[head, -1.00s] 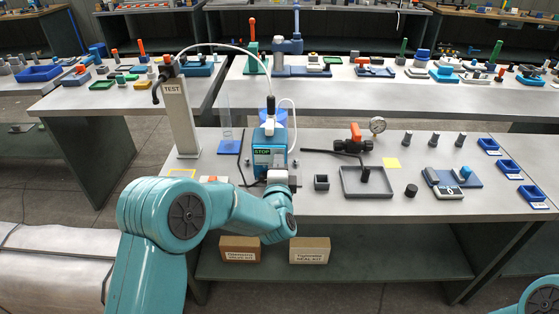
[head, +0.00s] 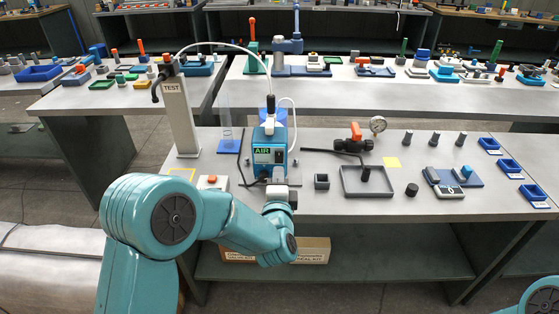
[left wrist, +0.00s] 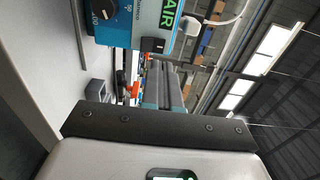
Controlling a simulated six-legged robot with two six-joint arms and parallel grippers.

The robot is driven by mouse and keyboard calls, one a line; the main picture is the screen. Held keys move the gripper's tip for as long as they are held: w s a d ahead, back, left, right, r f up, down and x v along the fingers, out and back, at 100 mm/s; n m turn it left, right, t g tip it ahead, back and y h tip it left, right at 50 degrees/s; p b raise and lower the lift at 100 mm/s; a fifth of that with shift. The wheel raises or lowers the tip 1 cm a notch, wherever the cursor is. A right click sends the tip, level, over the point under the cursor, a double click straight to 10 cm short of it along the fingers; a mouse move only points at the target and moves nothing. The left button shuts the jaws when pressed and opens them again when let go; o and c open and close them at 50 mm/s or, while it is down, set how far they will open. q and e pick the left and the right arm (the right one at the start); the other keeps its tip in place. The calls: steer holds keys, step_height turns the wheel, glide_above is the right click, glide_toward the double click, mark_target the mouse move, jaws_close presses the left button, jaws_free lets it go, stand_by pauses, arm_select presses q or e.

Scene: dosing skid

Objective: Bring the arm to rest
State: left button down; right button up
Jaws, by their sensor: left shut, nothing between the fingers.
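My left arm reaches in from the lower left in the head view. Its gripper (head: 279,177) is just in front of the blue dosing pump (head: 269,137), shut and empty. In the head view I cannot tell whether it touches the pump. The pump's panel shows a green AIR label. In the left wrist view my gripper's dark fingers (left wrist: 168,86) are together, and the pump's panel (left wrist: 137,22) with a black knob stands beyond them. A bit of my right arm shows at the lower right corner of the head view; its gripper is out of view.
A white TEST post (head: 178,115) stands left of the pump, with a clear cylinder (head: 226,122) beside it. An orange-button box (head: 212,182) is near the front edge. Cartons (head: 312,249) sit below.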

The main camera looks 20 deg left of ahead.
arm_select(q)
steer(key=shift+s+d, duration=0.1)
steer(key=shift+s, duration=0.3)
